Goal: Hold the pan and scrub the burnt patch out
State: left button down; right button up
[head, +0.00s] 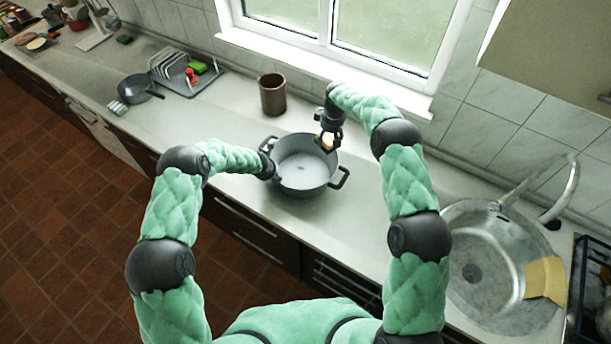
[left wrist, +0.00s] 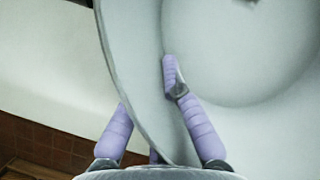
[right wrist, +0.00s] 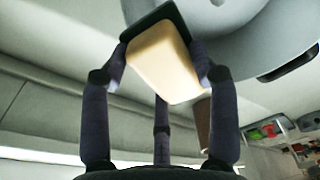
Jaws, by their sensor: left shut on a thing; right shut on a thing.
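The dark grey two-handled pan (head: 316,185) stands upright on the counter, its inside pale grey. A small faint dark patch (head: 301,168) shows on its floor. My left gripper (head: 273,172) is shut on the pan's left rim; in the left wrist view its fingers lie on both sides of the pan wall (left wrist: 130,95). My right gripper (head: 328,133) is shut on a sponge (head: 327,142), over the pan's back right part. In the right wrist view the sponge (right wrist: 163,62) has a beige body and a dark green pad towards the pan. Contact with the pan cannot be told.
A brown crock (head: 272,94) stands behind the pan by the window. A dish rack (head: 181,72) and a small dark pan (head: 137,89) are further left. The sink (head: 478,275), with a yellow cloth (head: 544,279) at its right, and a hob (head: 594,290) are right. The counter in front is clear.

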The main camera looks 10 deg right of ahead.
jog(key=a, duration=1)
jog(key=shift+f, duration=4.85)
jog(key=shift+f, duration=1.5)
jog(key=shift+s+d+r, duration=0.15)
jog(key=shift+s+d, duration=0.15)
jog(key=shift+d, duration=0.15)
jog(key=shift+s+d, duration=0.15)
jog(key=shift+s, duration=0.05)
jog(key=shift+w+a+f, duration=0.4)
jog(key=shift+a+f, duration=0.05)
jog(key=shift+a, duration=0.2)
